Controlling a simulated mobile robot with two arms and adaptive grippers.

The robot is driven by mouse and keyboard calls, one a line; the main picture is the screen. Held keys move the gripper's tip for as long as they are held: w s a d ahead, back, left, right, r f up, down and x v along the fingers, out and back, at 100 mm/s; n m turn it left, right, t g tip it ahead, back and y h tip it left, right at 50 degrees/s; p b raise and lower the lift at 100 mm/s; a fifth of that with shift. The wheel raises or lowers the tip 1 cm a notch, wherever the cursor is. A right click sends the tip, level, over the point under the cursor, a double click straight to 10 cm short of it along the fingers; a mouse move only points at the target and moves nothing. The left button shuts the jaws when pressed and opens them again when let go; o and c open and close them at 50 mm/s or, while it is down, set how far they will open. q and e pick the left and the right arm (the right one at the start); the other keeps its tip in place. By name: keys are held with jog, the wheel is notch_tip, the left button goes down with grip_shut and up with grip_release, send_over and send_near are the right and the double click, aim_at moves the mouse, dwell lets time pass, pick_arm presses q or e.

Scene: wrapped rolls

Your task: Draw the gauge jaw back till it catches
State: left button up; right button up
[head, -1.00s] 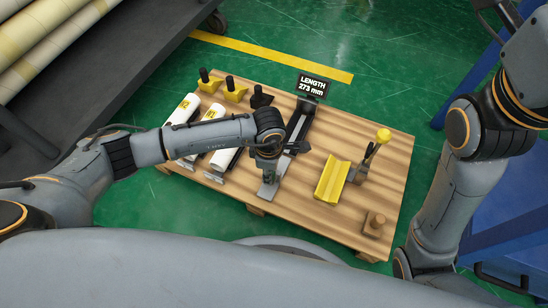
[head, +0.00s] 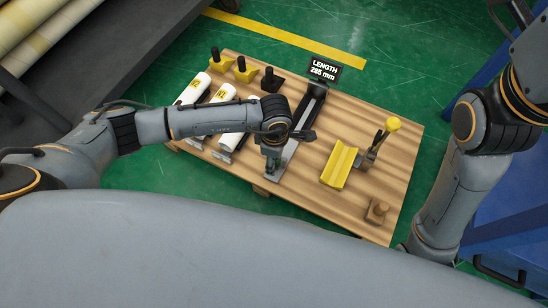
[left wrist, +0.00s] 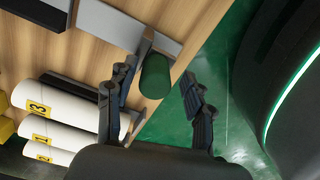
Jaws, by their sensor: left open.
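The length gauge (head: 300,132) is a long rail on the wooden board, with a dark upper part and a pale metal strip. Its black display (head: 323,69) reads 285 mm. My left gripper (head: 272,165) hangs over the near part of the gauge, and the arm hides some of it. In the left wrist view my left gripper (left wrist: 158,92) is open, its two fingers either side of a green round handle (left wrist: 155,76), with a gap visible on the right. I cannot tell whether the left finger touches it. My right arm shows, but its gripper is out of view.
White numbered rolls (left wrist: 62,108) lie left of the gauge. Yellow and black handled blocks (head: 245,70) stand behind them. A yellow V-block (head: 339,165), a yellow-knobbed lever (head: 393,124) and a wooden block (head: 377,211) stand to the right. Bare board lies between.

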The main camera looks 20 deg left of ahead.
pick_arm(q)
notch_tip(320, 180, up, 12)
jog(key=shift+f, duration=0.15)
dwell(0.6)
